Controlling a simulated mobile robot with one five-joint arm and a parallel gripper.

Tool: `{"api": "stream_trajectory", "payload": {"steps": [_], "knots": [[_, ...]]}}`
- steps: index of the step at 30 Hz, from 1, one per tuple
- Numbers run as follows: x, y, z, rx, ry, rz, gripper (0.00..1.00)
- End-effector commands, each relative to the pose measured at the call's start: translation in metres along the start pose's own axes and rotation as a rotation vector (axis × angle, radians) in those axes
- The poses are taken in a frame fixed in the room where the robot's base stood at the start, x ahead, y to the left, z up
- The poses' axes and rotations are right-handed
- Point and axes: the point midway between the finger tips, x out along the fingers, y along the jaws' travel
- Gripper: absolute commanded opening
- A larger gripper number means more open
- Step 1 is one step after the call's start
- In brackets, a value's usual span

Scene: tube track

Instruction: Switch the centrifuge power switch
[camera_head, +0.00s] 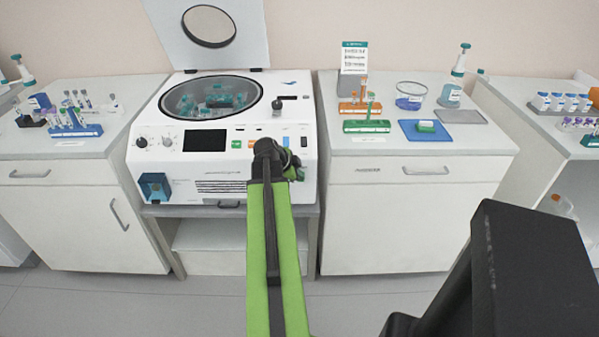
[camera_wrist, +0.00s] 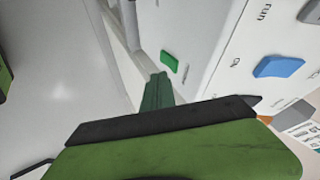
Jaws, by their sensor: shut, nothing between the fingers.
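The white centrifuge (camera_head: 215,165) stands on a bench, its lid open. Its front panel has a dark display, knobs, small green and orange buttons, a blue control (camera_head: 286,141) and a dark rocker switch (camera_head: 304,142) at the right end. Which one is the power switch I cannot read. My gripper (camera_head: 292,170) is low in front of the panel's right part, mostly hidden behind my green arm. In the wrist view, a dark green finger (camera_wrist: 157,92) is close to the white casing, beside a small green part (camera_wrist: 169,61); contact is unclear. The blue control (camera_wrist: 278,67) shows too. The gripper is shut and empty.
The open lid (camera_head: 212,35) rises behind the tube-filled rotor bowl. The right counter (camera_head: 420,142) carries racks, a beaker, a blue tray and a bottle. The left counter (camera_head: 98,145) holds tube racks. Grey floor (camera_head: 130,300) is clear in front.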

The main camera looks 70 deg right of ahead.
Motion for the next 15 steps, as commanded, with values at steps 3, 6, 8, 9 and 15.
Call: {"api": "stream_trajectory", "payload": {"steps": [3, 6, 8, 9, 15], "knots": [[-0.028, 0.015, 0.0, -0.003, -0.002, -0.003, 0.0], [-0.057, 0.005, -0.003, -0.004, -0.002, -0.002, 0.0], [-0.071, 0.003, -0.004, -0.003, -0.002, -0.001, 0.0], [-0.079, 0.001, -0.004, -0.003, -0.001, -0.001, 0.0], [-0.107, -0.004, -0.003, -0.002, -0.001, -0.002, 0.0]]}}
